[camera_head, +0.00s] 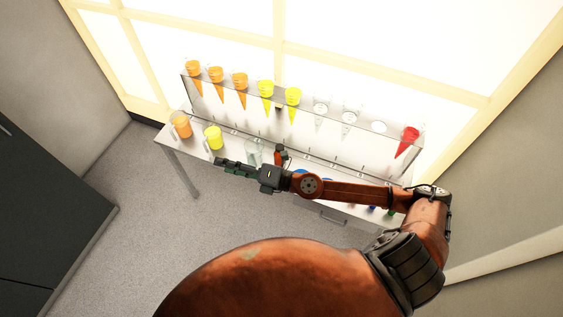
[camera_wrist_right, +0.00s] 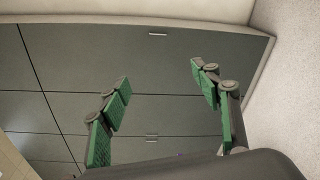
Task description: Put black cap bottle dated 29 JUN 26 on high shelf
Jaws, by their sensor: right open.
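My right gripper (camera_head: 226,164) is open and empty, reaching left over the front of the lower shelf. In the right wrist view its green-padded fingers (camera_wrist_right: 160,74) are spread apart with nothing between them. The high shelf (camera_head: 390,141) is a clear rack level holding a row of cones. I cannot make out a black cap bottle or any date label. Small blue items (camera_head: 327,179) show partly behind my right arm, too small to identify. My left gripper is not in view.
An orange jug (camera_head: 182,126), a yellow cup (camera_head: 213,138) and a clear glass (camera_head: 253,153) stand on the white lower shelf. Orange, yellow, clear and red cones (camera_head: 407,141) fill the high shelf. A dark cabinet (camera_head: 45,190) stands left; floor between is clear.

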